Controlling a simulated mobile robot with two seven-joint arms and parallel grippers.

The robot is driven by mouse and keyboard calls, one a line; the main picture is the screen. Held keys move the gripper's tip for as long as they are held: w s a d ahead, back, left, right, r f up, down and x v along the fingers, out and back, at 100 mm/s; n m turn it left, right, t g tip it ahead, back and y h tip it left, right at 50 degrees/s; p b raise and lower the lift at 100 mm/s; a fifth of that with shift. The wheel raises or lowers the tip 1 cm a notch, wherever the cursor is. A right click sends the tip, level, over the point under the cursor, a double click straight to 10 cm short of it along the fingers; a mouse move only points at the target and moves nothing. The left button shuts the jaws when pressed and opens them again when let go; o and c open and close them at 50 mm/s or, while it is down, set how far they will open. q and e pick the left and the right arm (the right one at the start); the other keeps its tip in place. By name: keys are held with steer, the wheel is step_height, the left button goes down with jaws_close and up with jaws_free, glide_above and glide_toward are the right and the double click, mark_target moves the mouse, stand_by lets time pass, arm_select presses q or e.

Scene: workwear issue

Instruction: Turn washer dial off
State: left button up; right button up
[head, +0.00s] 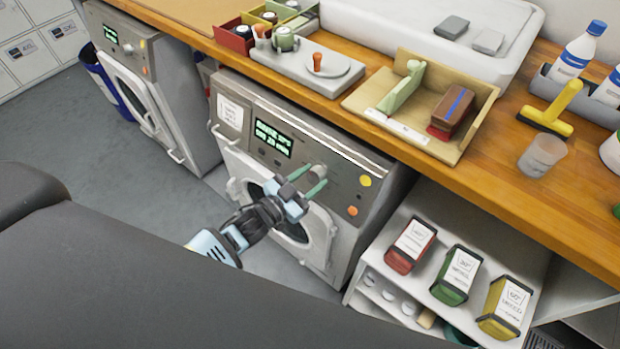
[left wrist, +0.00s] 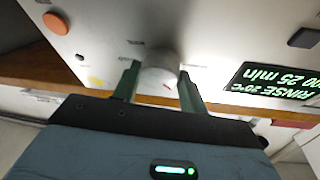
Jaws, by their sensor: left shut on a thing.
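The washer (head: 330,137) stands under the wooden counter, with a lit green display (head: 272,138), a round door and a pale round dial (head: 319,170) on its front panel. My left gripper (head: 312,181) is at the panel, its green fingers on either side of the dial. In the left wrist view the dial (left wrist: 160,66) sits between the fingertips of my left gripper (left wrist: 159,82), which is shut on it. The dial's mark is hard to read. My right gripper is not in view.
A yellow button (head: 365,181) and an orange button (head: 352,211) lie close to the dial. A second machine (head: 150,75) stands to the left. A shelf with red, green and yellow boxes (head: 455,275) is on the right. The counter (head: 560,200) overhangs above.

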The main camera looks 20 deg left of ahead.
arm_select(q)
steer(key=shift+m, duration=0.4)
steer(key=m+g+h, duration=0.1)
steer(key=m, duration=0.2)
steer(key=shift+r, duration=0.1)
steer(key=m+g, duration=0.1)
steer(key=m, duration=0.1)
steer(key=m+p, duration=0.1)
steer(key=m, duration=0.2)
steer(key=shift+w+r+g, duration=0.1)
steer(key=shift+g, duration=0.3)
steer(key=shift+m+h+p, duration=0.3)
steer(key=shift+m+p, duration=0.1)
steer(key=shift+m, duration=0.3)
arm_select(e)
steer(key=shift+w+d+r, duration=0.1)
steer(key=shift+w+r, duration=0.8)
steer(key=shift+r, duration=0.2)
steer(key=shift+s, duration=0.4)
arm_select(q)
steer(key=o, duration=0.9)
steer(key=shift+o, duration=0.4)
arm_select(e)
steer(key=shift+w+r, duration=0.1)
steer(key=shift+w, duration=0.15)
